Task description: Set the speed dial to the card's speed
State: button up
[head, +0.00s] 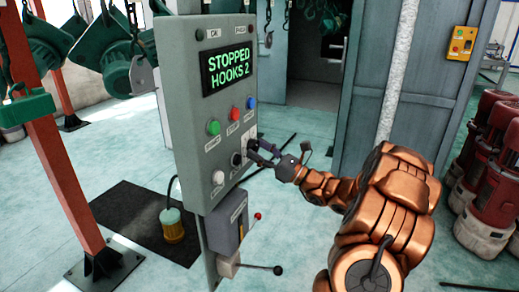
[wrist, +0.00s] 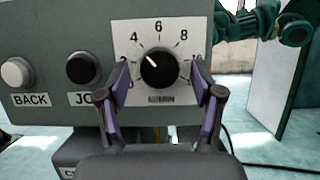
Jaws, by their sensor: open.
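The speed dial (wrist: 159,72) is a round black knob on a white numbered plate (wrist: 158,38) in the wrist view. Its white mark points up and left, roughly towards the 4. My gripper (wrist: 160,82) is open, with one finger on each side of the knob; whether they touch it I cannot tell. In the head view my gripper (head: 257,151) is at the right edge of the grey control panel (head: 185,85) and mostly hides the dial. The panel's screen (head: 228,73) reads "STOPPED HOOKS 2". I cannot make out a speed card.
Black JOG (wrist: 83,69) and white BACK (wrist: 16,72) buttons are left of the dial. Green (head: 213,127), red (head: 234,114) and blue (head: 251,103) buttons sit above. A lever (head: 255,267) sticks out below.

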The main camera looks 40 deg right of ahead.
jog(key=shift+c, duration=0.2)
jog(key=c, duration=1.1)
jog(key=shift+n, duration=0.4)
jog(key=shift+w+d+f+n+g+y+b, duration=0.1)
jog(key=shift+n+g+y+b, duration=0.7)
jog(key=shift+n, duration=0.65)
jog(key=shift+w+d+f+n+g+y+b, duration=0.1)
jog(key=shift+n+g+y+b, duration=0.35)
jog(key=shift+n+b, duration=0.8)
jog(key=shift+r+n+g+y+b, duration=0.1)
jog(key=shift+n+g+y+b, duration=0.3)
jog(key=shift+n, duration=0.8)
jog(key=shift+r+n+g+y+b, duration=0.15)
jog(key=shift+n+g+b, duration=0.25)
jog(key=shift+n, duration=0.8)
jog(key=shift+d+g, duration=0.1)
jog(key=shift+g, duration=0.15)
jog(key=o, duration=1.1)
